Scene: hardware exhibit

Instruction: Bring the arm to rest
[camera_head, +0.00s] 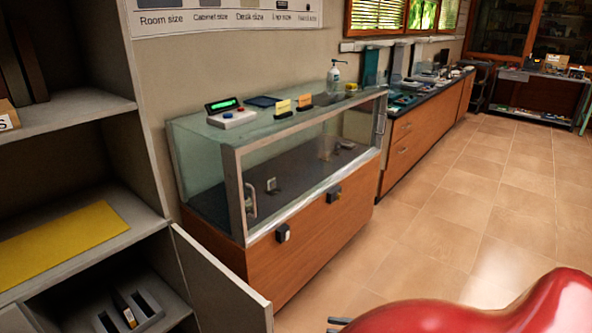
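My red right arm (490,308) comes in at the bottom right corner. The dark tips of my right gripper (337,325) just show at the bottom edge, left of the red arm, over the tiled floor. Most of this gripper is cut off by the frame, and how wide its fingers stand is unclear. I see nothing held in the visible part. My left gripper is not in view.
A glass display case (262,138) on a wooden base stands ahead. A grey shelf (60,108) with an open door (222,285) is at the left. A long counter (420,110) runs along the wall. The tiled floor (470,200) at the right is clear.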

